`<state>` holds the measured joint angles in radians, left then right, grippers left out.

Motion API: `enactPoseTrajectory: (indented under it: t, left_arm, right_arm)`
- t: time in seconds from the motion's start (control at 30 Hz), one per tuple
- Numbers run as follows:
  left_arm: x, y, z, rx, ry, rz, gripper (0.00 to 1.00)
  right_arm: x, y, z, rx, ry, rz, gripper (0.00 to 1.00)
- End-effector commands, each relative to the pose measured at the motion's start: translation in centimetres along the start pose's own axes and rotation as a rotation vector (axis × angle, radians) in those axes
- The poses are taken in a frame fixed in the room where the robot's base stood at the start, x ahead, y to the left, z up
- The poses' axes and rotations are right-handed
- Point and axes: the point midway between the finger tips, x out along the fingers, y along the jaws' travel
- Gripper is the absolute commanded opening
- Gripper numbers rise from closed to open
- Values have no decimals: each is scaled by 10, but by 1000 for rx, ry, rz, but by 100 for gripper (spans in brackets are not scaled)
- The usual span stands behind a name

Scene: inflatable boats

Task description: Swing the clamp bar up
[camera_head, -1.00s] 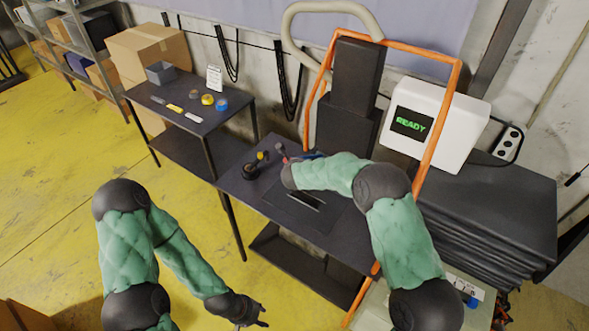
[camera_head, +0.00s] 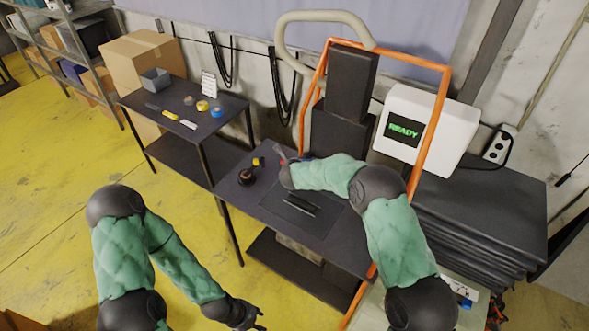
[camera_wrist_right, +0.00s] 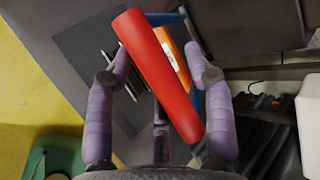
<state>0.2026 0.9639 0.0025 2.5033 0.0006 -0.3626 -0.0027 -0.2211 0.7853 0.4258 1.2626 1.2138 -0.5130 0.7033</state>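A red handle (camera_wrist_right: 163,75), which looks like the grip of the clamp bar, lies slanted across the right wrist view. My right gripper (camera_wrist_right: 160,72) is open, with one purple finger on each side of the handle and gaps showing beside it. An orange part and a blue part show behind the handle. In the head view the right forearm hides most of the clamp; only a small reddish bit (camera_head: 281,153) shows by the wrist. My left gripper (camera_head: 257,317) hangs low over the floor, away from the bench, with its dark fingers apart and nothing between them.
The dark bench (camera_head: 240,188) holds a black-and-yellow tool (camera_head: 249,174) and a black slotted plate (camera_head: 300,204). An orange tube frame (camera_head: 438,115) and a white box reading READY (camera_head: 440,120) stand behind. A side table (camera_head: 180,105) holds small items. Yellow floor is free at left.

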Motion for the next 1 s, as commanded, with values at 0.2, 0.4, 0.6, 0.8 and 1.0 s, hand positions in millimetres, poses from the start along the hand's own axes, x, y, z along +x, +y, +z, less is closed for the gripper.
enactPoseTrajectory:
  t: [0.2, 0.4, 0.6, 0.8, 1.0]
  left_arm:
    - [0, 0, 0, 0, 0, 0, 40]
    - [0, 0, 0, 0, 0, 0, 40]
    - [0, 0, 0, 0, 0, 0, 40]
    - [0, 0, 0, 0, 0, 0, 40]
    - [0, 0, 0, 0, 0, 0, 40]
  right_arm:
    - [-2, -10, 2, 7, -4, -14, 61]
    - [-4, -10, 3, 7, -5, -13, 61]
    - [-23, -10, 3, 6, -6, -12, 61]
    - [-57, -9, 3, 4, -6, -13, 61]
    - [-89, -5, 2, 3, -4, -7, 61]
